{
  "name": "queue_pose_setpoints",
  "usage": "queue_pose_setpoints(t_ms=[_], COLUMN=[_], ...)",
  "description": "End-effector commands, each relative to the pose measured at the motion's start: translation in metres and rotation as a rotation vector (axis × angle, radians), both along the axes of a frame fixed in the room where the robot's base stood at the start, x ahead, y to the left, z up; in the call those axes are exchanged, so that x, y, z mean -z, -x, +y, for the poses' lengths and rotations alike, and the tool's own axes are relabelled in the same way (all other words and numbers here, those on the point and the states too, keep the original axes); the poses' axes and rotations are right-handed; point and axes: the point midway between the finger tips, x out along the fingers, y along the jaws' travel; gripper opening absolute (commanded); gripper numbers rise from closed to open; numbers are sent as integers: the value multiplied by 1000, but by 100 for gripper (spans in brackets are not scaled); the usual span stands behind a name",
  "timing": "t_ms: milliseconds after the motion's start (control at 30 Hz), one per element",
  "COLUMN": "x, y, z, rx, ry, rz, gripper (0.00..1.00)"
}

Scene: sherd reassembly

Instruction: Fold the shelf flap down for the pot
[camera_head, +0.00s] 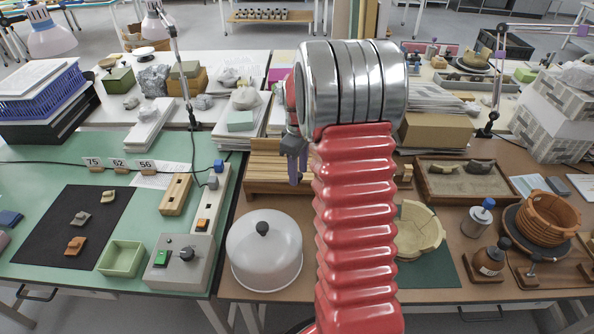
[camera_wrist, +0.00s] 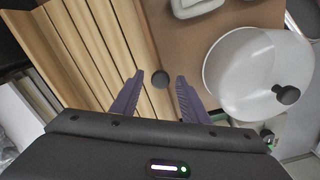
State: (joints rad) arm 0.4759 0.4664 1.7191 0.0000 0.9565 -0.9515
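A slatted light-wood shelf (camera_head: 268,172) stands behind the white dome on the brown table, partly hidden by my red arm. In the wrist view its slats (camera_wrist: 80,55) fill the upper left. I cannot tell which part is the flap. My gripper (camera_wrist: 160,76) is open and empty, its purple fingers apart over the slats' edge. A small dark round spot (camera_wrist: 160,79), perhaps a knob or hole, shows between the fingertips. An orange pot (camera_head: 545,220) sits on a dark disc at the right. A cream broken pot (camera_head: 418,232) is partly behind my arm.
A white dome (camera_head: 264,252) with a black knob stands in front of the shelf; it is at the right in the wrist view (camera_wrist: 245,80). A grey control box (camera_head: 180,262) is to its left. A sherd tray (camera_head: 470,196) and bottles (camera_head: 478,218) lie to the right.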

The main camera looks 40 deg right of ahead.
Motion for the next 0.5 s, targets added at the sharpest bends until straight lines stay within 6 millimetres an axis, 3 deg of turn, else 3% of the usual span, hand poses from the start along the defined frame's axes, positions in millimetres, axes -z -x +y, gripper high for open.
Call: queue_pose_setpoints(t_ms=[500], x=[-1], y=[0], z=[0], rx=[0], ry=[0], rz=[-1], gripper=[4])
